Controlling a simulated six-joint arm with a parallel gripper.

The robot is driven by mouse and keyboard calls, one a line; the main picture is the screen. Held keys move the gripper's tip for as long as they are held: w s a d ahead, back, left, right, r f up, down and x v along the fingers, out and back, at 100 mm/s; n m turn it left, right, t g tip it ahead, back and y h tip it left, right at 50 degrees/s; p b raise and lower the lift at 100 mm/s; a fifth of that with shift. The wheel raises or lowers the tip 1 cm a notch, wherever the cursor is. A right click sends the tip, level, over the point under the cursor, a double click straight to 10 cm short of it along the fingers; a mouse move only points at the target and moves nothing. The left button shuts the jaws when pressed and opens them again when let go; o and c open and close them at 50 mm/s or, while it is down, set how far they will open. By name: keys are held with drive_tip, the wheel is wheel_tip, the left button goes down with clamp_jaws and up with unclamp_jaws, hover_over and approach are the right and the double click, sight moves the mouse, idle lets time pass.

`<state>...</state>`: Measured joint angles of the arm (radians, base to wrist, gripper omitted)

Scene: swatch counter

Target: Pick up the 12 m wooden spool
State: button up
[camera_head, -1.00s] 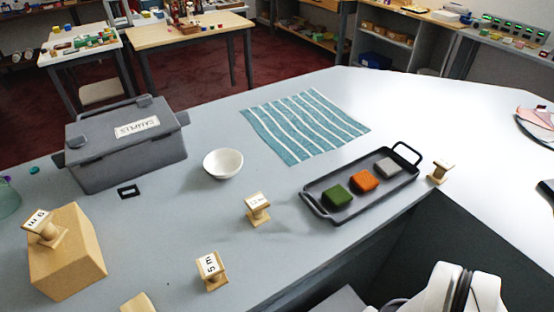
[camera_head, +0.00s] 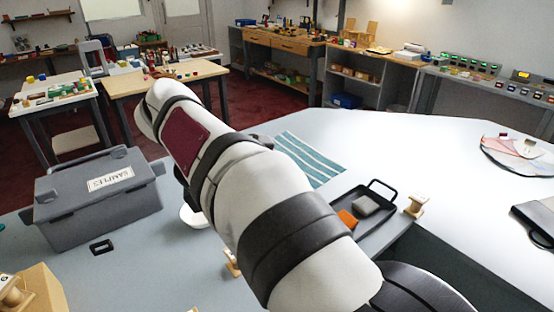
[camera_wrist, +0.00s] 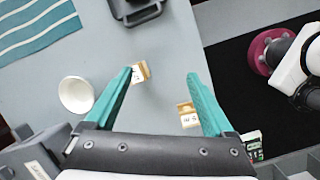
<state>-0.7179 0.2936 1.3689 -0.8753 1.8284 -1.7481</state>
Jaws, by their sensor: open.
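Two wooden spools show in the wrist view. One spool (camera_wrist: 141,70), the one nearer the bowl, has a small label I cannot read for certain; in the earlier head view it looks like 12 m. It stands close beside my left fingertip. The other spool (camera_wrist: 187,107), labelled 5 m, is partly behind the right finger. My gripper (camera_wrist: 160,74) is open, with teal fingers above the counter and nothing between them. A further spool (camera_head: 415,206) stands beyond the tray, its label not visible.
A white bowl (camera_wrist: 76,95) stands left of the spools. A black tray (camera_head: 376,192) holds coloured blocks. A grey samples case (camera_head: 98,205) and a wooden block (camera_head: 40,292) bearing another spool are at left. A striped cloth (camera_head: 312,158) lies behind.

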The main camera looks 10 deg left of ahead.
drive_tip(key=w+a+n+t, duration=0.1)
drive_tip(key=a+n, duration=0.4)
drive_tip(key=a, duration=0.2)
drive_tip(key=x, duration=1.5)
drive_tip(key=shift+w+f, duration=0.15)
drive_tip(key=shift+f, duration=0.1)
clamp_jaws()
